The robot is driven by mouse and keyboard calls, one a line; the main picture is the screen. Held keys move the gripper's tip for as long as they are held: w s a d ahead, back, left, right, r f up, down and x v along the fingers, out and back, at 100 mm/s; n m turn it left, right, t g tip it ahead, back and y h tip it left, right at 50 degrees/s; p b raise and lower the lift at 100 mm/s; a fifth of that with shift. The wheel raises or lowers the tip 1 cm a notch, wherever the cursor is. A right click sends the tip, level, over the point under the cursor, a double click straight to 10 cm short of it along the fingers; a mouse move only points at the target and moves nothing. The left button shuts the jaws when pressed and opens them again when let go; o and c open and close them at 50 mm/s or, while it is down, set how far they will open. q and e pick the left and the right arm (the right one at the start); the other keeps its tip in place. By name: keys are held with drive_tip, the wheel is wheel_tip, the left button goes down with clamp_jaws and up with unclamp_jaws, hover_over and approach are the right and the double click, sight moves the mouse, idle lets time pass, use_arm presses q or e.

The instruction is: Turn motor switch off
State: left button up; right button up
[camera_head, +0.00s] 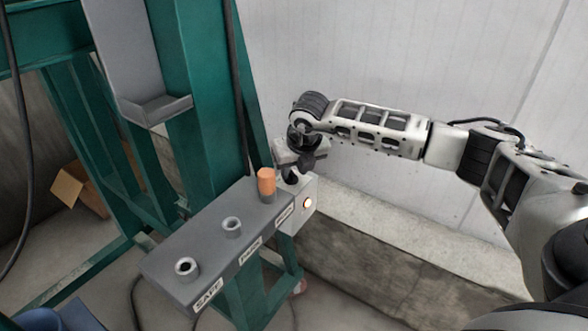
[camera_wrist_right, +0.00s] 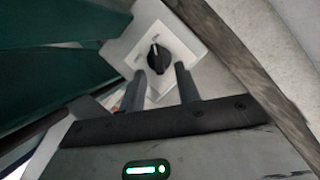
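The motor switch (camera_wrist_right: 159,58) is a black rotary knob on a white square plate, seen in the right wrist view. Its white pointer mark shows on the knob, but the plate's labels are too small to read. My right gripper (camera_wrist_right: 168,72) points at the knob with its two dark fingers apart, one on each side of the knob's near edge. I cannot tell whether they touch it. In the head view my right gripper (camera_head: 292,172) is at the far end of the grey control box, and the knob is hidden there. My left gripper is not in view.
A pale wall (camera_head: 400,60) is behind my right arm.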

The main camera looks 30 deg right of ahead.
drive_tip(key=shift+x, duration=0.75)
clamp_jaws()
